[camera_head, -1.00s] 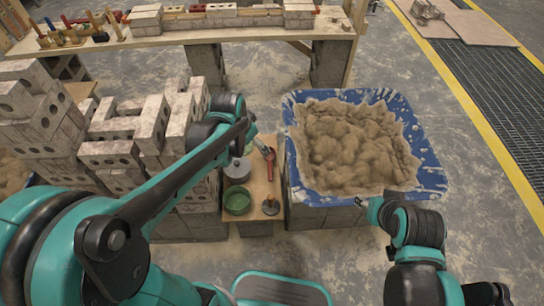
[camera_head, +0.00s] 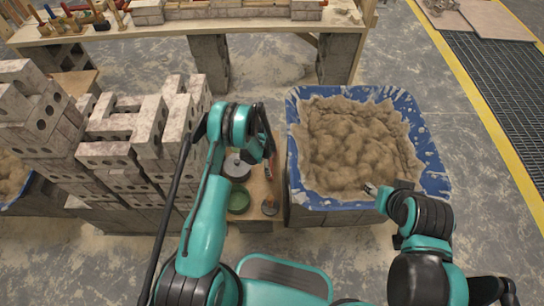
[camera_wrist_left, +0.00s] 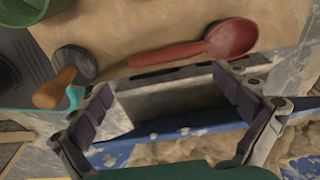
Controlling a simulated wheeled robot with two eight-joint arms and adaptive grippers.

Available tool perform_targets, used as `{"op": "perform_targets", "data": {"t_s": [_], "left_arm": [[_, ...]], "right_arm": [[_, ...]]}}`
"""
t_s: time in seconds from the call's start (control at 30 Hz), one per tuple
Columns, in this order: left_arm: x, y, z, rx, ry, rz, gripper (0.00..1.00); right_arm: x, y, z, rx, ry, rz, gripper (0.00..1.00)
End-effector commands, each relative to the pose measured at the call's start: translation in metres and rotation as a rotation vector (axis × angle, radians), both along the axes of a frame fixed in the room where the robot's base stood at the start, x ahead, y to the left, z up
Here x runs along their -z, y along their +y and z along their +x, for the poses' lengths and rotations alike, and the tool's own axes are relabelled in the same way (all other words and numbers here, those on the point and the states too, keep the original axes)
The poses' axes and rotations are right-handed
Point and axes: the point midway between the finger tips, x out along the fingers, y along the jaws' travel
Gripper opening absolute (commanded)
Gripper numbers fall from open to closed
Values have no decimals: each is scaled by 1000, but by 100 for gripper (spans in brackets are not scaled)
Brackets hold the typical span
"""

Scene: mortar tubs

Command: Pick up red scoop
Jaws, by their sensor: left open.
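The red scoop (camera_wrist_left: 228,40) lies on a wooden board (camera_wrist_left: 130,28) in the left wrist view, its bowl to the right and its handle pointing left. In the head view only a small red part (camera_head: 270,168) shows beside my left arm. My left gripper (camera_wrist_left: 163,84) is open and empty, its fingertips just below the scoop in the wrist view, apart from it. In the head view its fingers are mostly hidden by the wrist. My right gripper (camera_head: 371,189) is small over the near right part of the mortar tub; its jaws are unclear.
A blue tub (camera_head: 432,170) of mortar stands right of the board. A green bowl (camera_head: 238,201), a grey round container (camera_head: 236,170) and a wooden-handled tool (camera_wrist_left: 55,88) are near the scoop. Stacked bricks (camera_head: 110,155) stand left. A workbench (camera_head: 150,38) is behind.

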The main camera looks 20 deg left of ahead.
Motion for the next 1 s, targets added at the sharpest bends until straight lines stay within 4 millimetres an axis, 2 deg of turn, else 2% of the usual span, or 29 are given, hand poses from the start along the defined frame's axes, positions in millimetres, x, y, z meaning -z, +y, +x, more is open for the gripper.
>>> {"op": "perform_targets", "data": {"t_s": [0.2,0.37,0.6,0.87,0.97,1.0], "left_arm": [[27,-3,0,8,3,-1,100],[41,-4,1,7,2,-1,100],[77,-8,4,6,2,-1,100],[80,-8,4,5,2,-1,100],[80,-8,4,5,2,-1,79],[80,-8,4,5,2,-1,68]], "right_arm": [[10,0,0,0,0,0,44],[17,0,0,0,0,0,44],[38,0,0,0,0,0,44],[38,0,0,0,0,0,44],[37,0,0,0,0,0,44],[37,0,0,0,0,0,44]]}}
